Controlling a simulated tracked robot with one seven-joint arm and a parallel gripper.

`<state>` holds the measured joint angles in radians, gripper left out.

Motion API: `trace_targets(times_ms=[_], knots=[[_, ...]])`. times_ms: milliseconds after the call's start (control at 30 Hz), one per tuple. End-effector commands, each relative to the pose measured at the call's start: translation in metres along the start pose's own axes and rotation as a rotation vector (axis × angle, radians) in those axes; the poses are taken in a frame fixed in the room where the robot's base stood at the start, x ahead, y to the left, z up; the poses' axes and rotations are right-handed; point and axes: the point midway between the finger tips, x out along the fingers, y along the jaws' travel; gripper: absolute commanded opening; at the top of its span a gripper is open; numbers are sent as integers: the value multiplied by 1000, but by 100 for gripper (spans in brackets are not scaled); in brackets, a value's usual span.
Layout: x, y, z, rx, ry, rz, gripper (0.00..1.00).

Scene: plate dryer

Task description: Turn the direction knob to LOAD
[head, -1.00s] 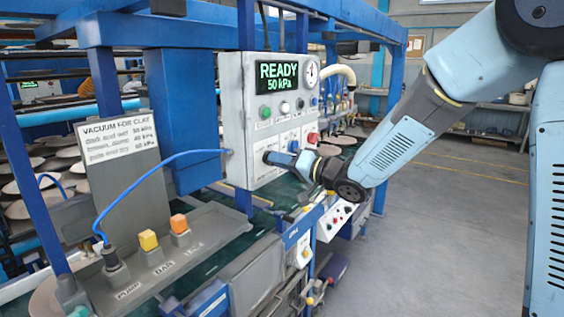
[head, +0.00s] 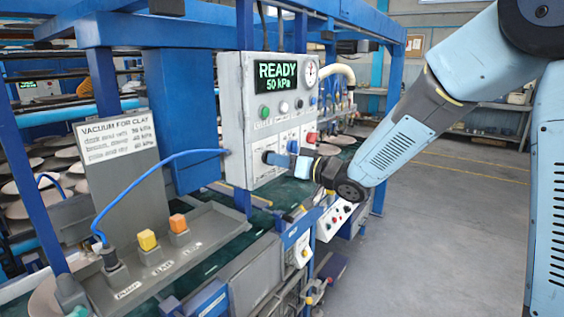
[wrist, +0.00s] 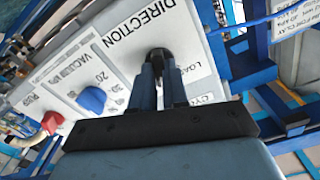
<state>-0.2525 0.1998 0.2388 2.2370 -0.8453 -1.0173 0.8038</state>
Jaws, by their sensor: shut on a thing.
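The direction knob (wrist: 160,58) is a dark knob on a white plate marked DIRECTION in the wrist view. My gripper (wrist: 162,75) is shut on it, with a blue finger on each side. Part of the word LOAD shows just right of the knob, and the start of another label shows lower down; the fingers hide the knob's pointer. In the head view my gripper (head: 277,159) reaches the lower left of the white control box (head: 233,100), whose screen reads READY 50 kPa.
A blue vacuum knob (wrist: 92,99) and a red knob (wrist: 52,122) sit beside the direction plate. The floor at right is clear.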

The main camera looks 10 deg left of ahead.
Motion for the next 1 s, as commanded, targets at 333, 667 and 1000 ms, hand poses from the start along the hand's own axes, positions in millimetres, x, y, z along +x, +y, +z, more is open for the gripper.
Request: trace_targets(times_ms=[333, 667, 1000], knots=[[1, -2, -1, -329, 2, -4, 0], [1, -3, 0, -642, 3, -5, 0], [2, -4, 0, -926, 4, -6, 0]])
